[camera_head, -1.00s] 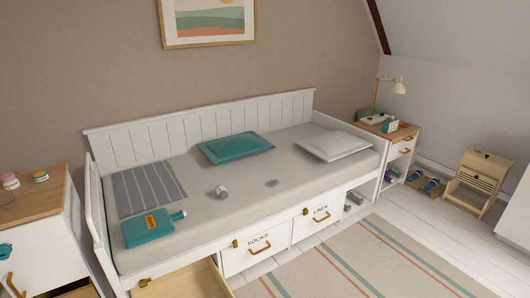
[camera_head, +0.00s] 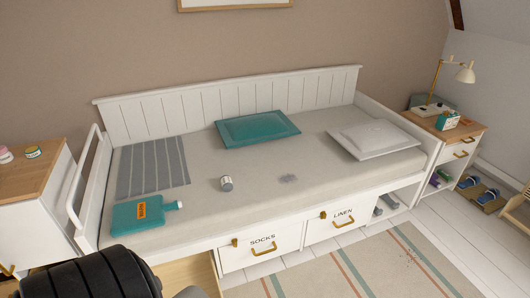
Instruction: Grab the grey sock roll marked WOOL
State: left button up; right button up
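No roll with a readable WOOL mark shows in the head view. A small grey and white cylinder (camera_head: 226,183) lies on the daybed mattress (camera_head: 255,200), left of its middle; I cannot tell whether it is a sock roll. The drawer marked SOCKS (camera_head: 262,252) is shut under the bed. An open wooden drawer (camera_head: 188,272) sits to its left, its inside mostly hidden by a black ribbed part of mine at the lower left. Neither of my grippers is in view.
On the bed are a teal hot-water bottle (camera_head: 145,213), a striped grey blanket (camera_head: 153,167), a teal cushion (camera_head: 258,129) and a white pillow (camera_head: 375,139). The LINEN drawer (camera_head: 336,220) is shut. A nightstand (camera_head: 455,140) stands right; a striped rug (camera_head: 385,265) covers the front floor.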

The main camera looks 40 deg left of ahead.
aim_at(226, 182)
jog(key=i+u, duration=0.1)
jog(key=i, duration=0.45)
jog(key=i+l+u, duration=0.15)
jog(key=i, duration=0.35)
jog(key=i+u, duration=0.25)
jog(key=u, duration=0.2)
jog(key=i+l+u, duration=0.2)
jog(key=u, duration=0.3)
jog(key=i+l+u, duration=0.2)
jog(key=u, duration=0.25)
jog(key=i+l+u, duration=0.15)
jog(key=l+u, duration=0.15)
jog(key=u, duration=0.2)
